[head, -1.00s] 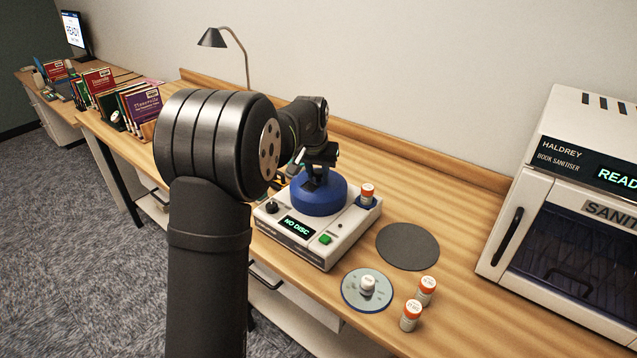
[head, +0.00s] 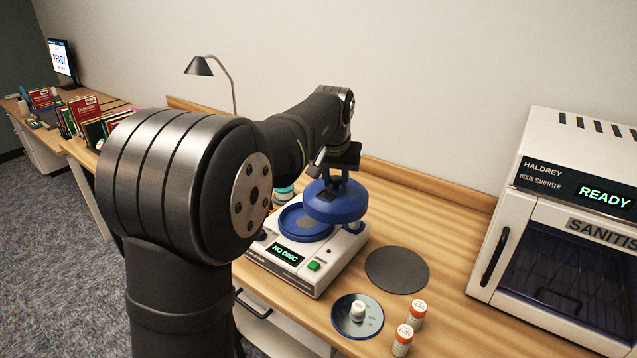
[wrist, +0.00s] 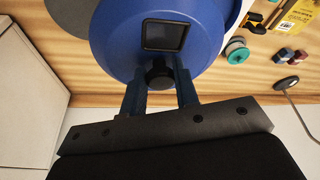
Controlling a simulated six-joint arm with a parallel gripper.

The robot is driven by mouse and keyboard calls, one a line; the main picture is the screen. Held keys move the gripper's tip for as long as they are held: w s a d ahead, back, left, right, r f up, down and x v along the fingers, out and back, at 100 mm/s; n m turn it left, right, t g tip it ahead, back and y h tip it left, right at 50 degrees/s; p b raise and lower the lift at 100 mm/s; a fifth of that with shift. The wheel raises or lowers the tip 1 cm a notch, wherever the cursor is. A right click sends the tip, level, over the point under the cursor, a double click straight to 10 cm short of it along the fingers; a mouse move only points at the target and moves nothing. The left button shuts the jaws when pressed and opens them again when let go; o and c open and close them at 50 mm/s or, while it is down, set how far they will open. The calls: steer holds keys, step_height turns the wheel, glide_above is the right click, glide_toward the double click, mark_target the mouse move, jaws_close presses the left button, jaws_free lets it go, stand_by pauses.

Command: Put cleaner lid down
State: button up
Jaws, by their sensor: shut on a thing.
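The blue round cleaner lid (head: 337,203) hangs above the right back part of the disc cleaner (head: 311,277), held by my gripper (head: 340,170). In the wrist view my gripper's two fingers (wrist: 160,84) are shut on the lid's dark knob, and the blue lid (wrist: 120,40) fills the upper middle. The cleaner stands open, with its blue round well (head: 303,224) showing, and its display reads "NO DISC". A dark grey round mat (head: 397,270) lies on the bench right of the cleaner.
A disc (head: 358,316) with a white capped piece on it lies in front of the mat. The book sanitiser (head: 560,235) stands at the right. Books and a lamp (head: 200,66) are at the left.

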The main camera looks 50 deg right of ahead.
mark_target(354, 191)
steer(key=s, duration=0.1)
steer(key=s+d, duration=0.1)
steer(key=s, duration=0.2)
steer(key=shift+s+d+f, duration=0.1)
steer(key=shift+d+f, duration=0.1)
steer(key=shift+f, duration=0.1)
steer(key=s+d+f, duration=0.5)
steer(key=s+f, duration=0.2)
steer(key=s, duration=0.4)
steer(key=shift+s+f, duration=0.25)
steer(key=shift+f, duration=1.55)
steer(key=shift+s+f, duration=0.25)
steer(key=shift+f, duration=1.6)
steer(key=shift+s+f, duration=0.25)
steer(key=shift+f, duration=1.55)
steer(key=shift+f, duration=0.15)
steer(key=o, duration=1)
steer(key=shift+o, duration=0.2)
steer(key=v, duration=1.2)
